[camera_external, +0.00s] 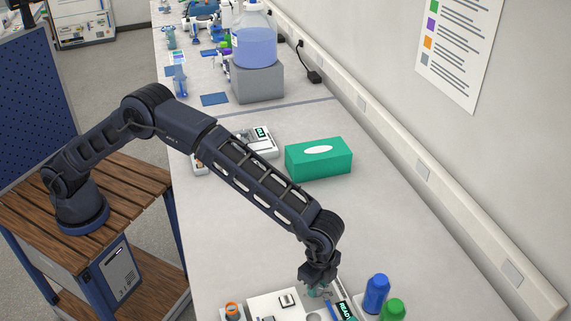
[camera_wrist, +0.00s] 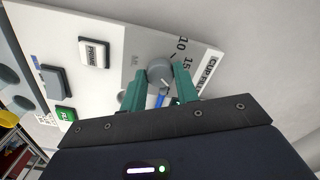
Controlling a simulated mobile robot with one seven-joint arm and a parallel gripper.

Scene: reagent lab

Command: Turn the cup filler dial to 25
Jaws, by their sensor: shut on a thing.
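The cup filler (camera_external: 272,304) is a white device at the bottom of the external view, with a small display reading "READY" (camera_external: 345,311). In the wrist view its white panel (camera_wrist: 115,75) carries a "CUP FILLER" label (camera_wrist: 208,66) and a round grey dial (camera_wrist: 159,74) with scale numbers 10 and 15 visible beside it. My gripper (camera_wrist: 160,95) has its green fingers closed on either side of the dial. A blue mark shows between the fingers. The rest of the scale, including any 25, is hidden or out of view. In the external view my gripper (camera_external: 318,288) reaches down at the device.
A white PRIME button (camera_wrist: 94,53), a grey button (camera_wrist: 56,82) and a green button (camera_wrist: 65,115) sit on the same panel. Blue (camera_external: 376,294) and green (camera_external: 393,310) capped bottles stand close to the right. A green tissue box (camera_external: 318,166) stands farther back; the bench between is clear.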

